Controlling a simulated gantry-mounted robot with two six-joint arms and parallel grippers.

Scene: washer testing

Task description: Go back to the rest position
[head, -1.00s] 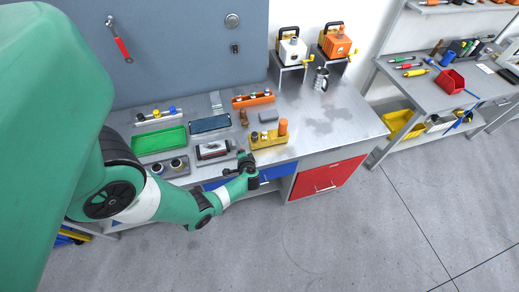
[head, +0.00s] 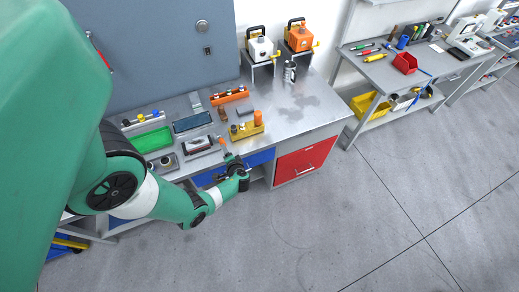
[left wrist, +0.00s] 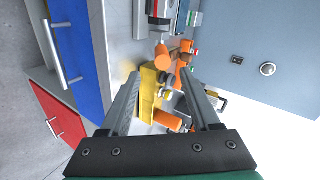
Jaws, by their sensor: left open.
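My left gripper (head: 228,157) is at the front edge of the workbench (head: 318,112), low over the blue drawer front. In the left wrist view, the two fingers of my left gripper (left wrist: 163,92) are apart. A yellow block (head: 246,131) with an upright orange cylinder (head: 258,117) stands on the bench beyond the gripper. The yellow block shows beyond and between the fingers in the left wrist view (left wrist: 150,95). A small orange piece (head: 222,141) shows just behind the fingertips; I cannot tell whether it touches them. My right gripper is not in view.
A green tray (head: 152,140), a dark tray (head: 192,122) and an orange rack (head: 230,94) lie on the bench. White (head: 260,48) and orange (head: 299,38) devices stand at the back. A red drawer (head: 304,160) is at the right. The floor in front is clear.

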